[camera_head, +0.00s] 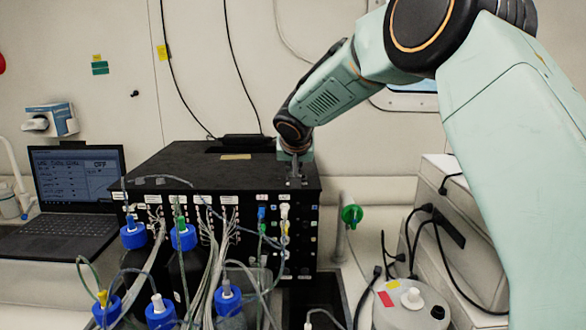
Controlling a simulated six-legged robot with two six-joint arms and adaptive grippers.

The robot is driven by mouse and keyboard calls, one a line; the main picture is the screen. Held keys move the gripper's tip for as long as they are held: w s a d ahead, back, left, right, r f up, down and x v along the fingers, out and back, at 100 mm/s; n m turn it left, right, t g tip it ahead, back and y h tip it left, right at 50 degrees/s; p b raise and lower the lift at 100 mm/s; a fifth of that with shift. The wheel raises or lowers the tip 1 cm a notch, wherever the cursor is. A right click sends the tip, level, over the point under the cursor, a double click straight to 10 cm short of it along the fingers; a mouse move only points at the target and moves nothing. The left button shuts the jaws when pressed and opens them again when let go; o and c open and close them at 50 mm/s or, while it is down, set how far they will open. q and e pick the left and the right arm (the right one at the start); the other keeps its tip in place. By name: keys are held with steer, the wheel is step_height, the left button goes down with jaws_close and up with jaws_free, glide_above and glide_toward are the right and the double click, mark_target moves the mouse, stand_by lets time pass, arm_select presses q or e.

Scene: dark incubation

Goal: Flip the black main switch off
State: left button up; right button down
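A black control box (200,170) stands on the bench, its front panel full of plugs and cables. I cannot make out the black main switch on its dark front panel; it may be too small or hidden. My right arm reaches in from the right, and its gripper (294,182) points down at the box's front top edge, near the right corner. The gripper is small and dark against the box, so I cannot tell whether its fingers are open or touching the box. My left gripper is not in view.
An open laptop (70,213) sits left of the box. Several bottles with blue caps (183,237) and many cables crowd the front. A green valve knob (351,214) is to the right, and a round white container (411,305) sits at lower right.

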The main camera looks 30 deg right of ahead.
steer(key=shift+s+d+f+b, duration=0.2)
steer(key=shift+s+d+b, duration=0.15)
steer(key=shift+d, duration=0.15)
steer(key=shift+s+d, duration=0.1)
steer(key=shift+d, duration=0.05)
steer(key=shift+r, duration=0.1)
steer(key=shift+r+p, duration=0.4)
steer(key=shift+r, duration=0.05)
steer(key=r+p, duration=0.2)
steer(key=r, duration=0.1)
steer(key=shift+d+r+p, duration=0.2)
steer(key=shift+r+p, duration=0.05)
steer(key=shift+p, duration=0.05)
steer(key=b+v, duration=0.2)
steer(key=v, duration=0.8)
steer(key=shift+s+d+b, duration=0.25)
steer(key=shift+s+b, duration=0.05)
steer(key=shift+w+f, duration=0.15)
steer(key=shift+w, duration=0.1)
